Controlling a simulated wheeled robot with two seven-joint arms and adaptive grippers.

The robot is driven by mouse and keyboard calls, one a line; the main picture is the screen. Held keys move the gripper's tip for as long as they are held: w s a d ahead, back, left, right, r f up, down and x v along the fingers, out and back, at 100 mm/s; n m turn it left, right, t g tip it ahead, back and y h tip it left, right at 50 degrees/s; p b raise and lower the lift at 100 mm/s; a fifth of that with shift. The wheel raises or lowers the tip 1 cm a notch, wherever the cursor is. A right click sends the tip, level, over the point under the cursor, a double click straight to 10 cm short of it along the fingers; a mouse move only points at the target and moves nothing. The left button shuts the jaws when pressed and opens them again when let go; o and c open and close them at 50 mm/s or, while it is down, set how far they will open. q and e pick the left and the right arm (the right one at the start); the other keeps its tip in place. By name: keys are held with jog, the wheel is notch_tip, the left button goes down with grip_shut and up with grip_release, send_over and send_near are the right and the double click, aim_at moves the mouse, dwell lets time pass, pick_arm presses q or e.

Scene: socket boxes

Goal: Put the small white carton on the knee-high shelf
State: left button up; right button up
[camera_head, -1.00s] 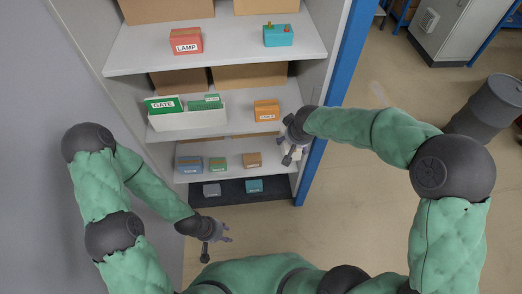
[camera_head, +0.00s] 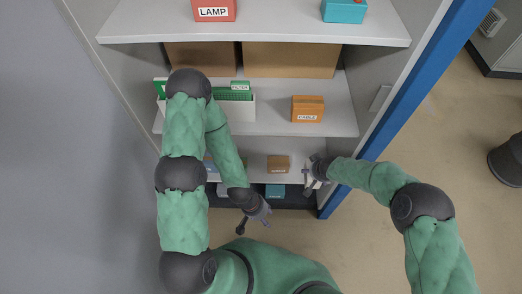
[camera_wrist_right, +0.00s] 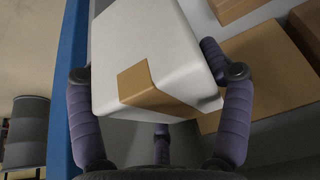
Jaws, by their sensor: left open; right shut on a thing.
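The small white carton (camera_wrist_right: 135,40) with a brown patch fills the middle of the right wrist view. My right gripper (camera_wrist_right: 155,75) is shut on it, with fingers on both sides. In the head view the right gripper (camera_head: 312,176) is at the right end of the lower grey shelf (camera_head: 254,163), beside a small brown box (camera_head: 278,164); the carton (camera_head: 307,182) shows only as a small pale piece there. I cannot tell whether it touches the shelf. My left gripper (camera_head: 254,219) is open and empty in front of the unit, low down.
The blue upright (camera_head: 400,115) stands close to my right arm. Above are an orange CABLE box (camera_head: 307,109), a white bin (camera_head: 245,122) of green cards, a red LAMP box (camera_head: 213,11) and a teal box (camera_head: 344,11). Another teal box (camera_head: 275,191) sits on the dark bottom level.

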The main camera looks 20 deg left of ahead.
jog(key=shift+w+a+f, duration=0.15)
jog(key=shift+a+f, duration=0.15)
jog(key=shift+f, duration=0.35)
jog(key=shift+w+a+f, duration=0.1)
jog(key=shift+a+f, duration=0.2)
jog(key=shift+f, duration=0.3)
jog(key=w+f+b, duration=0.1)
jog(key=w+f, duration=0.2)
jog(key=w, duration=0.1)
jog(key=w+a+f+b, duration=0.1)
jog(key=w+f+b, duration=0.1)
jog(key=w, duration=0.3)
jog(key=w+f+b, duration=0.1)
jog(key=w+f, duration=0.3)
jog(key=shift+w+a+f+b, duration=0.2)
jog(key=shift+a+b, duration=0.1)
jog(key=shift+w+f, duration=0.2)
jog(key=shift+f, duration=0.3)
notch_tip(320, 180, down, 3)
jog(key=shift+r+b, duration=0.2)
jog(key=shift+b, duration=0.55)
pick_arm(q)
notch_tip(320, 180, down, 6)
jog(key=shift+w+f, duration=0.25)
jog(key=shift+w, duration=0.2)
pick_arm(e)
jog(key=shift+r, duration=0.1)
